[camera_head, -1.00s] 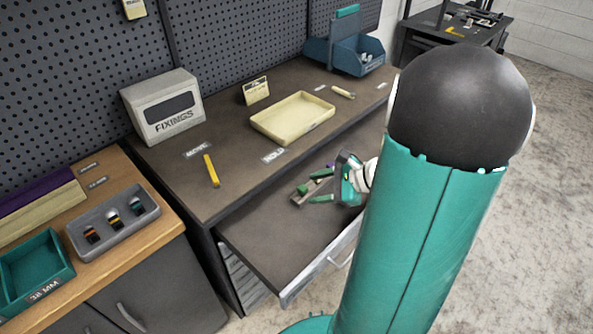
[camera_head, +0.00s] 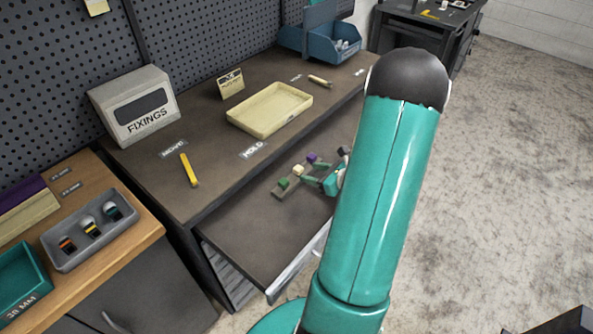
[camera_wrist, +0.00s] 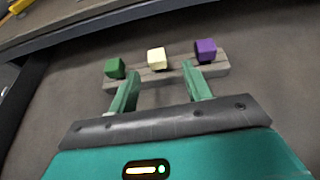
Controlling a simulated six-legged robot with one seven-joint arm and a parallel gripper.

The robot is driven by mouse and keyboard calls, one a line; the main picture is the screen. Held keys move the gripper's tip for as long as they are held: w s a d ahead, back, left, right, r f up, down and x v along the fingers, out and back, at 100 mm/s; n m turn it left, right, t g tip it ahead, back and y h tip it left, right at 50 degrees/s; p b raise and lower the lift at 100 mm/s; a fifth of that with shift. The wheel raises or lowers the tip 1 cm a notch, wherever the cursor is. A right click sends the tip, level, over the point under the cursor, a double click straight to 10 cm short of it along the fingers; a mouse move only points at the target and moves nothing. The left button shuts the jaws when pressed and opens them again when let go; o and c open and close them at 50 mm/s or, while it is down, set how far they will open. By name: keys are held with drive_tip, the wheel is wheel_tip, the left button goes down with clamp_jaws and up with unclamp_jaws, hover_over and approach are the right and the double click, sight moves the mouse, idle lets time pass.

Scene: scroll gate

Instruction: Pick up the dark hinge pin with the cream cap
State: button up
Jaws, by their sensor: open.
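The cream cap (camera_wrist: 157,59) of the hinge pin shows in the wrist view on a low grey-brown rack (camera_wrist: 222,68), between a green cap (camera_wrist: 115,68) and a purple cap (camera_wrist: 205,50). The pin's dark shaft is not visible. My gripper (camera_wrist: 160,76) is open and empty. Its green fingers lie either side of the cream cap in the picture, with their tips at the rack's near side; the exact gap cannot be told. In the head view the cream cap (camera_head: 298,169) stands in the open drawer (camera_head: 255,233), left of my gripper (camera_head: 313,179).
On the bench above the drawer are a cream tray (camera_head: 268,110), a yellow bar (camera_head: 190,170) and a fixings box (camera_head: 135,105). A grey tray (camera_head: 88,232) with several capped pieces sits on the left cabinet. The drawer's front part is clear.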

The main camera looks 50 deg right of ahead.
sight(294, 168)
drive_tip(key=x, duration=0.8)
drive_tip(key=shift+w+a+r, duration=0.1)
drive_tip(key=shift+a+r, duration=0.1)
clamp_jaws()
